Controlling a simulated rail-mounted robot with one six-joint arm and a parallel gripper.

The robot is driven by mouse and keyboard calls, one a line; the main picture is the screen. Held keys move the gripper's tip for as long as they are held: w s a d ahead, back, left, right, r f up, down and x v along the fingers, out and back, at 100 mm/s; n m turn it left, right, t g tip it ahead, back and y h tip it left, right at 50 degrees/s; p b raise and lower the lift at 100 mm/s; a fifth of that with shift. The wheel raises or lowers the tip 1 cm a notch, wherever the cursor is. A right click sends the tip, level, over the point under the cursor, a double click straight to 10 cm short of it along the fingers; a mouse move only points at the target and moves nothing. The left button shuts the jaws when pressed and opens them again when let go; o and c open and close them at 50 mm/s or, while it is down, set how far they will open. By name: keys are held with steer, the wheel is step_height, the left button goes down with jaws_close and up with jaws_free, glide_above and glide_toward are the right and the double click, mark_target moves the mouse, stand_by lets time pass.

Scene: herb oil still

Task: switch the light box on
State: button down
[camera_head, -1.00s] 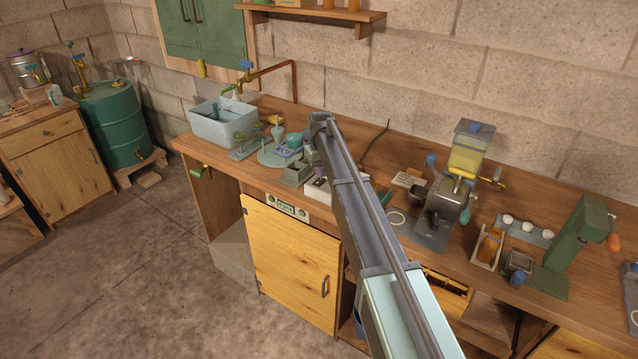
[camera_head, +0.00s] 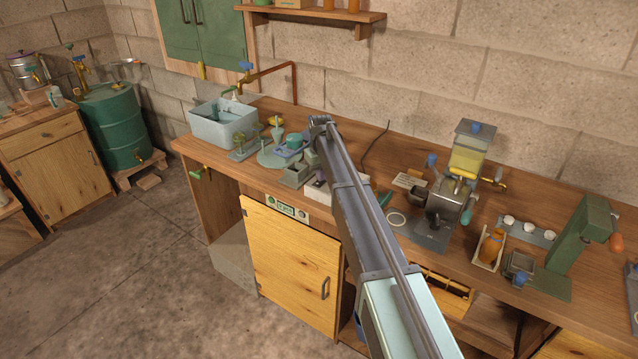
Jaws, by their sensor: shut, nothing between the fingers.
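My arm (camera_head: 355,210) reaches from the bottom edge up over the workbench, and its far end is above the back of the counter. My gripper does not show; it is hidden behind the arm. A pale, low box (camera_head: 317,193) sits at the counter's front edge, mostly covered by my arm. It may be the light box, but I cannot tell for sure. No switch on it shows, and I cannot see whether it is lit.
A panel (camera_head: 287,209) sits below the counter edge.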

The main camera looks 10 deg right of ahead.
step_height(320, 180, up, 7)
steer(key=p, duration=0.6)
steer(key=shift+p, duration=0.35)
steer(key=shift+f, duration=0.1)
steer(key=shift+s, duration=0.15)
steer(key=s+m, duration=0.3)
steer(key=s, duration=3.7)
steer(key=shift+s, duration=0.4)
